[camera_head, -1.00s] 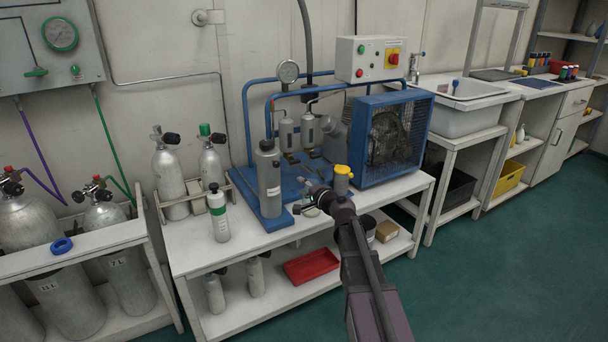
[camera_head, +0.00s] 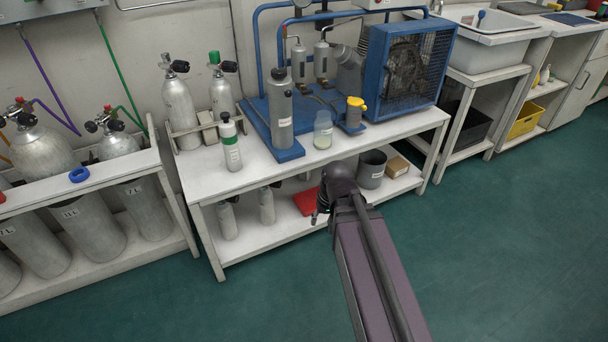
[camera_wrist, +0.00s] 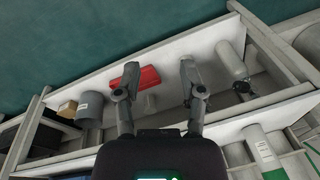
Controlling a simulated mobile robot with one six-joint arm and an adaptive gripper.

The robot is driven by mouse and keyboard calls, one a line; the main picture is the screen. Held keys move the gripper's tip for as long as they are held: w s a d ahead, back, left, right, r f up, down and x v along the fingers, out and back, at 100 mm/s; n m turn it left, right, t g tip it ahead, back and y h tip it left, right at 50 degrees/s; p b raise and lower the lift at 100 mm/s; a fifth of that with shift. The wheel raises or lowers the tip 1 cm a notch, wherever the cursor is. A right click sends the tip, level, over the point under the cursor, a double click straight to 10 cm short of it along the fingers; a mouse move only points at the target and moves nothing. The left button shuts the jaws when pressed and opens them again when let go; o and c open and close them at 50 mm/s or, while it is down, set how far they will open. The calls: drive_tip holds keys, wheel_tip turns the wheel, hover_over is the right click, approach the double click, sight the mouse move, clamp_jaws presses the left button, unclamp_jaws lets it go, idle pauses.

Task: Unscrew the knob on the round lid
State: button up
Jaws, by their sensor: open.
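A small grey canister (camera_head: 353,118) with a yellow top (camera_head: 357,102) stands at the right of the blue compressor base. A tall grey cylinder (camera_head: 280,112) with a dark cap (camera_head: 279,74) stands at the base's front left corner. I cannot tell which of these, if either, is the round lid with the knob. My gripper (camera_wrist: 158,80) is open and empty in the wrist view, its fingers spread above the bench's lower shelf. In the head view my arm mostly hides it, in front of the bench and below the tabletop, apart from both.
A clear jar (camera_head: 323,131) stands on the bench top (camera_head: 225,182). The green floor (camera_head: 500,240) in front is clear.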

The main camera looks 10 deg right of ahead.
drive_tip(key=shift+s+d+f+g+h, duration=0.1)
drive_tip(key=shift+s+d+g+h, duration=0.3)
drive_tip(key=shift+s, duration=0.45)
drive_tip(key=shift+s+d+g+h, duration=0.2)
drive_tip(key=shift+s+d+h, duration=0.3)
drive_tip(key=shift+s, duration=0.3)
drive_tip(key=shift+o, duration=0.4)
